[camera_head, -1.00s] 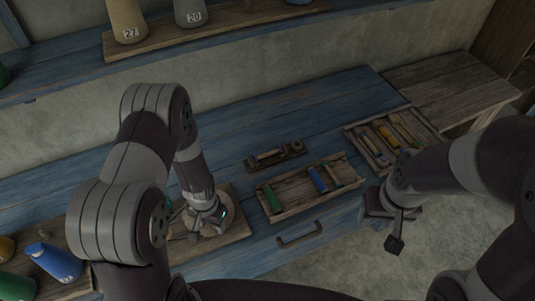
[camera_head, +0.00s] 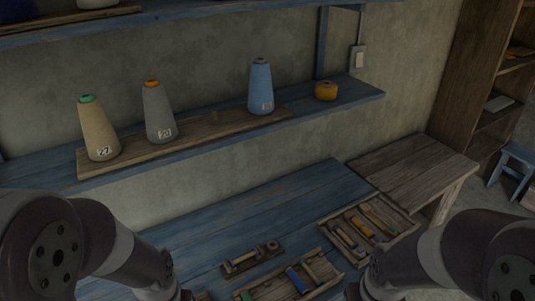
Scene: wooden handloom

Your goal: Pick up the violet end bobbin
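A small dark wooden holder (camera_head: 262,267) lies on the blue bench, with a slim bobbin (camera_head: 243,260) across it and a small round piece (camera_head: 272,245) at its right end. The bobbin looks dull and faintly violet at its left end, but it is too small and dark to be sure that it is the violet end bobbin. Both of my arms reach down at the bottom of the head view, the left one at the left and the right one at the right. Both grippers are out of the picture.
A tray (camera_head: 333,288) with blue and green bobbins is at the bottom edge. Another tray (camera_head: 400,218) with several bobbins lies to its right. Cones, including a blue one (camera_head: 261,88), stand on the shelf above. The bench (camera_head: 215,225) behind the holder is clear.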

